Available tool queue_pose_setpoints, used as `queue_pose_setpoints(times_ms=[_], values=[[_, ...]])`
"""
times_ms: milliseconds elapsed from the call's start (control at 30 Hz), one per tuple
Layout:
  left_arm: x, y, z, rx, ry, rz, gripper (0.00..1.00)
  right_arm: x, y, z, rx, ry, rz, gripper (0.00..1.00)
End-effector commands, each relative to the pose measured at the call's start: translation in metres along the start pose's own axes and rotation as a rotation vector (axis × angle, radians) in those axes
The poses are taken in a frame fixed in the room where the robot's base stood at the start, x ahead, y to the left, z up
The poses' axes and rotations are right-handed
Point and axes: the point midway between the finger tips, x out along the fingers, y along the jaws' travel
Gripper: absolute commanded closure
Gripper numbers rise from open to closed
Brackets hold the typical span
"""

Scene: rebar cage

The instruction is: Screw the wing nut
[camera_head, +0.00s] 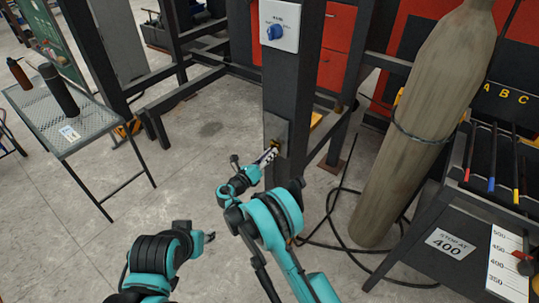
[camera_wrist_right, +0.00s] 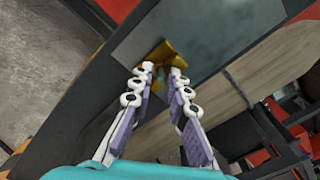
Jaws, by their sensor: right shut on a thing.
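The brass-coloured wing nut (camera_wrist_right: 163,52) sits against a grey metal plate (camera_wrist_right: 205,30) on a dark upright post. In the head view the plate (camera_head: 277,127) is on the post's lower part, and the wing nut (camera_head: 275,142) shows as a small brass spot. My right gripper (camera_wrist_right: 161,71) has its fingertips on either side of the wing nut's wings and is shut on it. In the head view the right gripper (camera_head: 270,154) reaches the plate from the left. My left gripper (camera_head: 210,236) is low in the head view, away from the post; its finger opening is too small to make out.
A white switch box with a blue knob (camera_head: 276,31) is on the post above the plate. A mesh table (camera_head: 87,118) holding bottles stands left. Open floor lies between.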

Motion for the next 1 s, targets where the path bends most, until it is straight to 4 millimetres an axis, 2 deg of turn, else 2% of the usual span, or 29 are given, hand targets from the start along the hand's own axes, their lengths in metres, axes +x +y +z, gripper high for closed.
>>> queue_pose_setpoints(times_ms=[633,1000], values=[[0.0001,0.0000,0.0001,0.000,0.000,0.000,0.60,-0.0002,0.0004,-0.0008,0.029,0.002,0.000,1.00],[0.0001,0.0000,0.0001,0.000,0.000,0.000,0.60,-0.0002,0.0010,-0.0009,0.123,0.002,0.000,1.00]])
